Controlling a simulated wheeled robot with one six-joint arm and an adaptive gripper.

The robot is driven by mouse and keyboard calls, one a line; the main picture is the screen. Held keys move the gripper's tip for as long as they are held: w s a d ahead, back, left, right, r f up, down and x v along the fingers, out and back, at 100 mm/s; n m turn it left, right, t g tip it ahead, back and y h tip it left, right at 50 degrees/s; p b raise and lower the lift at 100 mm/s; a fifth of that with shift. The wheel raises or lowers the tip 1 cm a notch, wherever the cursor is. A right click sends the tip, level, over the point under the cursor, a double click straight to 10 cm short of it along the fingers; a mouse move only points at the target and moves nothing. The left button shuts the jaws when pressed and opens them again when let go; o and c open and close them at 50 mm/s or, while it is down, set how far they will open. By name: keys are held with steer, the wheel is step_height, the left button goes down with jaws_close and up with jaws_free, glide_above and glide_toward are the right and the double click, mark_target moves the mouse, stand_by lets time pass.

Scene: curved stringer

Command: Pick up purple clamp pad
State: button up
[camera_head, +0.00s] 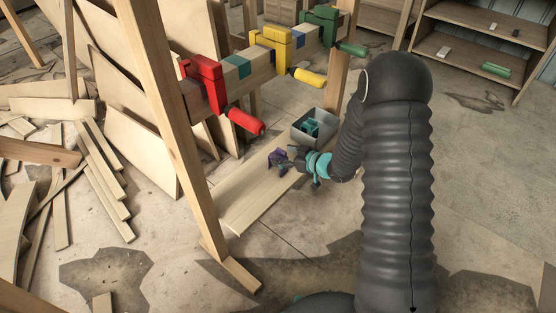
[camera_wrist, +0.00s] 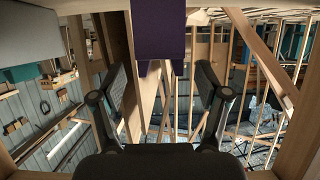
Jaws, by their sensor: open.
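The purple clamp pad (camera_wrist: 160,30) shows as a purple block at the top middle of the wrist view, ahead of my fingers and centred between them. In the head view the small purple piece (camera_head: 277,157) is above the wooden board, right by my gripper's tip. My gripper (camera_wrist: 161,85) is open in the wrist view, with one dark finger on each side and nothing between the pads. In the head view my gripper (camera_head: 289,162) is small and partly merges with the purple piece, so I cannot tell whether they touch.
A grey bin (camera_head: 299,137) with teal pieces stands just behind my gripper. Red (camera_head: 206,82), yellow (camera_head: 271,46) and green (camera_head: 321,20) clamps sit along the wooden beam above. A wooden post (camera_head: 165,110) rises at left. Floor at right is mostly clear.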

mark_target(274, 152)
steer(key=x, duration=0.5)
steer(key=shift+s+r, duration=0.1)
steer(key=c, duration=1.2)
steer(key=shift+c, duration=0.2)
